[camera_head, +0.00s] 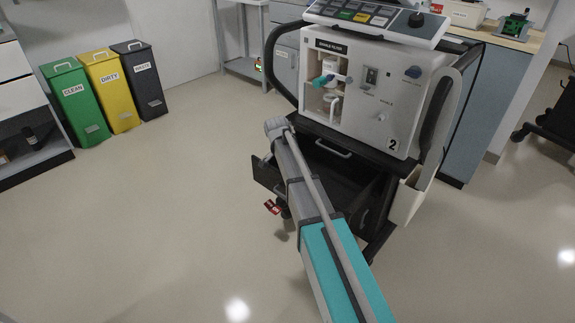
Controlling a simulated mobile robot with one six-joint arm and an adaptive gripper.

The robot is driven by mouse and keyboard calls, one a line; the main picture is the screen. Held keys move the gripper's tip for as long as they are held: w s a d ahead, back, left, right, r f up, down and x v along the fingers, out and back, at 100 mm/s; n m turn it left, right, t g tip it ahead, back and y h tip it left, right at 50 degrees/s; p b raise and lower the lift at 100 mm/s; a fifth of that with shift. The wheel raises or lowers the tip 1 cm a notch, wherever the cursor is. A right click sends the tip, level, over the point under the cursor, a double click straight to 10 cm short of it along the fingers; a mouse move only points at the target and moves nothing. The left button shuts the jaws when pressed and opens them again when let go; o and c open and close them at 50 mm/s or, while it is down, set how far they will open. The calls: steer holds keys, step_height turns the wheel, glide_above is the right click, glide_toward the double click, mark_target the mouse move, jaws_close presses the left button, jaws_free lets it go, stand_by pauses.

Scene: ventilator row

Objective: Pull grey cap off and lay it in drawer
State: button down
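The ventilator (415,110), marked 2, stands on a dark cart. Its open recess, labelled as a filter, holds a white part (335,104) and a small teal part (321,81). I cannot make out a grey cap for certain at this size. A dark drawer (266,174) below appears pulled out, with its front at the left; my arm crosses in front of it and hides part of its inside. My arm rises from the lower right to a grey joint left of the cart's top edge. My gripper cannot be made out.
A closed-looking front with a handle (333,148) sits above the drawer. A red piece (271,206) is low by the cart. Green (75,105), yellow (110,95) and dark (142,85) bins stand at the back left. The floor (150,220) at left is clear.

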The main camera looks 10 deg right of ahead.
steer(key=shift+c, duration=1.1)
jaws_free()
steer(key=shift+r, duration=0.1)
steer(key=p+v, duration=0.2)
steer(key=d+p+v, duration=0.1)
steer(key=p+v, duration=0.2)
steer(key=w+p+v, duration=0.1)
steer(key=p+v, duration=0.1)
steer(key=p, duration=0.1)
steer(key=shift+d+r, duration=0.15)
steer(key=shift+r, duration=0.4)
steer(key=shift+s, duration=0.1)
